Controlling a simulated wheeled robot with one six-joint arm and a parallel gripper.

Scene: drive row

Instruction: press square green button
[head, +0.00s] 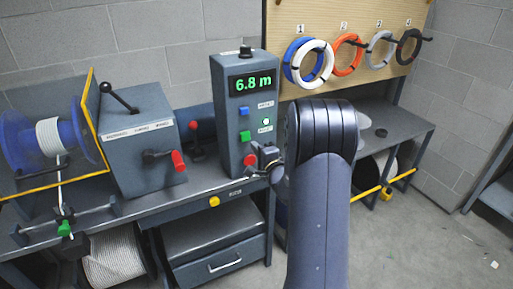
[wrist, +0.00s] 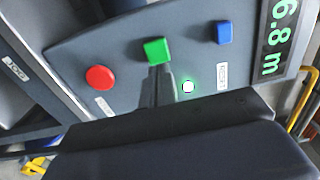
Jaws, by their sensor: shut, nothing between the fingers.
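The square green button (head: 245,135) is on the front of a grey control box (head: 226,97), between a blue square button (head: 244,111) above and a round red button (head: 249,159) below. In the wrist view the green button (wrist: 157,50) is large and uncovered, just beyond my fingertips. My gripper (head: 256,148) is shut and empty, close to the panel at the lower right of the green button. In the wrist view my gripper (wrist: 160,72) points toward the button's edge. I cannot tell whether the tips touch it.
The box display (head: 253,83) reads 6.8 m. A small lamp (head: 266,121) glows green to the right of the buttons. Coloured cable coils (head: 308,63) hang on a board behind.

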